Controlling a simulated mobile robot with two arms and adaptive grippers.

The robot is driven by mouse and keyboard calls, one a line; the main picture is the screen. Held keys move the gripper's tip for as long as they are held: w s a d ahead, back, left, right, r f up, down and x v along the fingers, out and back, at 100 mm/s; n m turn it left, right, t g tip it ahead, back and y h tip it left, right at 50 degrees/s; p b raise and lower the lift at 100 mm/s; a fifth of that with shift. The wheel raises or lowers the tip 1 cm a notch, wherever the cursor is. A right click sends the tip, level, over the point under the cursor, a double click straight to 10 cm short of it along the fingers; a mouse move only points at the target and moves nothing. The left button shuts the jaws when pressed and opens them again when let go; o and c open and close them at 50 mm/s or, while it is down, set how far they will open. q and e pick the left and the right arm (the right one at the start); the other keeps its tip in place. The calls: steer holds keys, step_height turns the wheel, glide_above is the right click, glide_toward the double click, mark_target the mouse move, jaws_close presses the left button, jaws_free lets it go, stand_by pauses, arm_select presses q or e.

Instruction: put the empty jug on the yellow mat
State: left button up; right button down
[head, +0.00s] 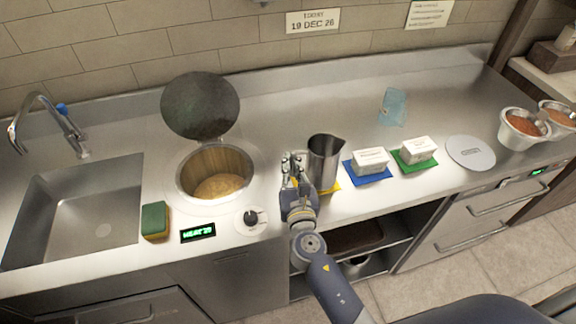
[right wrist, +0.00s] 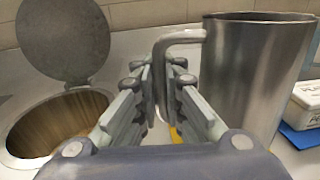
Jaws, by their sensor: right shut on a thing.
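A steel jug (head: 323,158) stands upright at the middle of the counter, with the yellow mat (head: 334,187) showing at its base. I cannot tell whether it touches the mat or hangs just above it. My right gripper (head: 293,163) is left of the jug. In the right wrist view the gripper (right wrist: 160,80) is shut on the handle of the jug (right wrist: 250,75), and a bit of the yellow mat (right wrist: 175,135) shows below. The inside of the jug is mostly hidden. My left gripper is not in view.
Left of the jug is an open well (head: 215,178) with a raised lid (head: 200,105). Right of it, white packs stand on a blue mat (head: 376,179) and a green mat (head: 418,166). A sponge (head: 155,220) lies beside the sink (head: 80,210). The counter behind the jug is clear.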

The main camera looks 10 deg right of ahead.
steer(key=shift+w+a+f+b, duration=0.1)
steer(key=shift+w+f+b, duration=0.3)
steer(key=shift+f, duration=0.55)
steer(key=shift+w+a+f+b, duration=0.1)
steer(key=shift+w+f+b, duration=0.1)
steer(key=shift+w+f, duration=0.55)
steer(key=shift+s+f, duration=0.15)
steer(key=shift+s, duration=0.05)
steer(key=shift+f, duration=0.15)
steer(key=c, duration=1.7)
jaws_free()
steer(key=shift+s+r, duration=0.1)
steer(key=shift+r, duration=0.1)
steer(key=s, duration=0.3)
steer(key=s+b, duration=0.1)
steer(key=s, duration=0.3)
steer(key=s+a+b, duration=0.1)
steer(key=s, duration=0.2)
steer(key=shift+s+a+f, duration=0.1)
steer(key=shift+s+f, duration=0.05)
steer(key=shift+s, duration=0.2)
steer(key=shift+s+b, duration=0.3)
steer(key=shift+s, duration=0.25)
